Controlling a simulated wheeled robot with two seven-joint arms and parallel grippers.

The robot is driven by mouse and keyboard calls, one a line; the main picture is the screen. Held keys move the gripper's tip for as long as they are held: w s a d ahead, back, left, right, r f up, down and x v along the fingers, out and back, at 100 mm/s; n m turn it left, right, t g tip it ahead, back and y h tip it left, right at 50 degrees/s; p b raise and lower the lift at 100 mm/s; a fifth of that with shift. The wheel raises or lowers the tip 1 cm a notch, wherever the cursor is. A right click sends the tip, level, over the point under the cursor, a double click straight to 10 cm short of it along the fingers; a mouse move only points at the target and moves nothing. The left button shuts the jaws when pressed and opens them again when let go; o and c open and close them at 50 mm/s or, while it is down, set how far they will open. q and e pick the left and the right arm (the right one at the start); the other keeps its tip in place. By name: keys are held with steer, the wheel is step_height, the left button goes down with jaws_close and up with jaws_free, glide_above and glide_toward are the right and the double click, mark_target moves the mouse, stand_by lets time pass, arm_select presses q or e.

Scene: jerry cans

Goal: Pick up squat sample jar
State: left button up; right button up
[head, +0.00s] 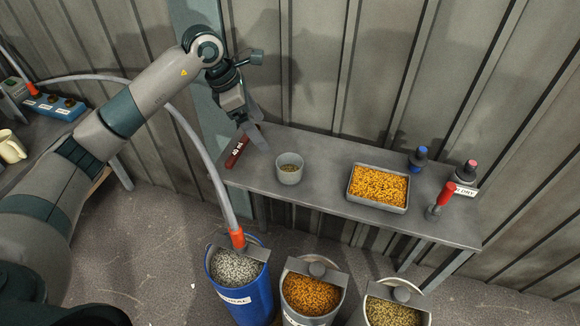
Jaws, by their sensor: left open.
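My right gripper does not show.
A tray of orange grain (378,209), a blue bottle (418,159), a red-capped bottle (467,170) and a red-handled tool (446,192) stand to the right. Below are a blue bucket (246,297) with a hose (208,162) and two pale buckets. Shelf space beside the jar is clear.

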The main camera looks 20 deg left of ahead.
arm_select(q)
steer(key=shift+d+f, duration=0.1)
steer(key=p, duration=0.5)
glide_toward(286, 165)
steer(key=shift+s+d+f, duration=0.2)
steer(key=shift+s+d, duration=1.15)
steer(key=shift+w+d+f+p, duration=0.15)
steer(key=shift+d+f+p, duration=0.15)
steer(key=shift+f+p, duration=0.25)
steer(key=p+x, duration=0.1)
steer(key=x, duration=0.2)
steer(key=shift+p, duration=0.3)
steer(key=shift+w+d+f, duration=0.15)
steer(key=shift+f, duration=0.25)
